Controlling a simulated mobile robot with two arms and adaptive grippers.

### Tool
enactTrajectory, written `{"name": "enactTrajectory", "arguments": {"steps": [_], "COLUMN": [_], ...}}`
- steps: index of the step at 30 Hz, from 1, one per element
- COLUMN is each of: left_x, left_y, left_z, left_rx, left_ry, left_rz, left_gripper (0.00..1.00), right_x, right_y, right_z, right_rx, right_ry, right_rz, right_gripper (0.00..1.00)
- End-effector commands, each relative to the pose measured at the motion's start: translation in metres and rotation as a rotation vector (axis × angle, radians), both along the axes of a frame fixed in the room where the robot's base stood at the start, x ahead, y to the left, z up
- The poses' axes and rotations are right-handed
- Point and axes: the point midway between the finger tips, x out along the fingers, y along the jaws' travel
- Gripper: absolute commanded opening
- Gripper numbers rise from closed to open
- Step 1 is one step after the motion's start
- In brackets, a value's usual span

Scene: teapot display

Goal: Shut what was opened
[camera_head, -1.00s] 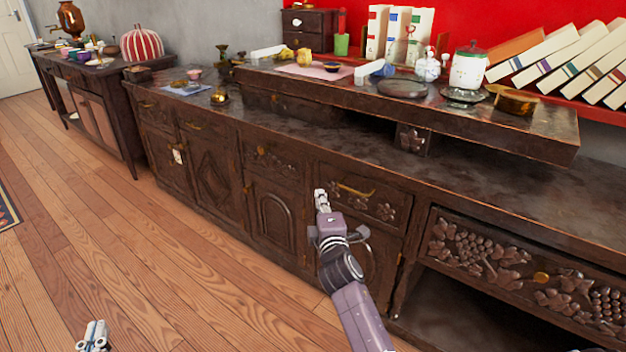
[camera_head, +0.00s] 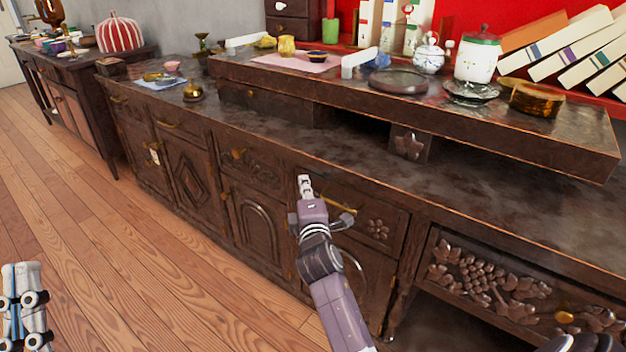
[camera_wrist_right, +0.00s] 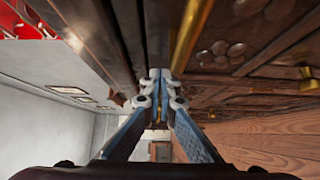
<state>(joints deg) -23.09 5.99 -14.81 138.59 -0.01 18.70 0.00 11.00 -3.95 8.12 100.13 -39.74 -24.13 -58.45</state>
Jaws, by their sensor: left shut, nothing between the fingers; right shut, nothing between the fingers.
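A dark carved wooden cabinet (camera_head: 262,217) runs across the head view. Its drawer with a long gold handle (camera_head: 340,206) is beside my right gripper (camera_head: 305,182), which partly covers the drawer's left side. The drawer front looks about flush with the cabinet. My right gripper is shut and empty; in the right wrist view its tips (camera_wrist_right: 161,82) meet close to the cabinet front, with the gold handle (camera_wrist_right: 190,35) above them. I cannot tell whether it touches the wood. My left gripper (camera_head: 22,290) is shut and empty over the floor at the left.
A raised shelf (camera_head: 470,120) on the cabinet carries a white jar (camera_head: 478,57), a small teapot (camera_head: 429,56) and a brown bowl (camera_head: 537,99). An open dark recess (camera_head: 430,318) lies under the carved right-hand drawer (camera_head: 480,270). Wooden floor (camera_head: 130,270) is clear at the left.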

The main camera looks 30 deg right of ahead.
Motion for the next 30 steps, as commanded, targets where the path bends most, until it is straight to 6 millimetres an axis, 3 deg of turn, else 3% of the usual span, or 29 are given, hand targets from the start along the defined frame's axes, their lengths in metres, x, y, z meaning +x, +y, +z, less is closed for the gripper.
{"name": "enactTrajectory", "arguments": {"steps": [17,24,30], "left_x": [-0.005,0.023,0.034], "left_y": [0.001,-0.003,-0.003], "left_z": [0.006,-0.026,-0.045], "left_rx": [-0.009,0.047,0.073], "left_ry": [-0.033,0.159,0.252], "left_rz": [-0.003,0.01,0.015], "left_gripper": [0.0,0.0,0.0], "right_x": [0.0,0.004,0.007], "right_y": [0.001,-0.011,-0.017], "right_z": [0.0,0.002,0.0], "right_rx": [0.0,-0.001,0.0], "right_ry": [0.001,0.001,0.001], "right_rz": [0.0,-0.001,-0.002], "right_gripper": [0.0,0.0,0.0]}}
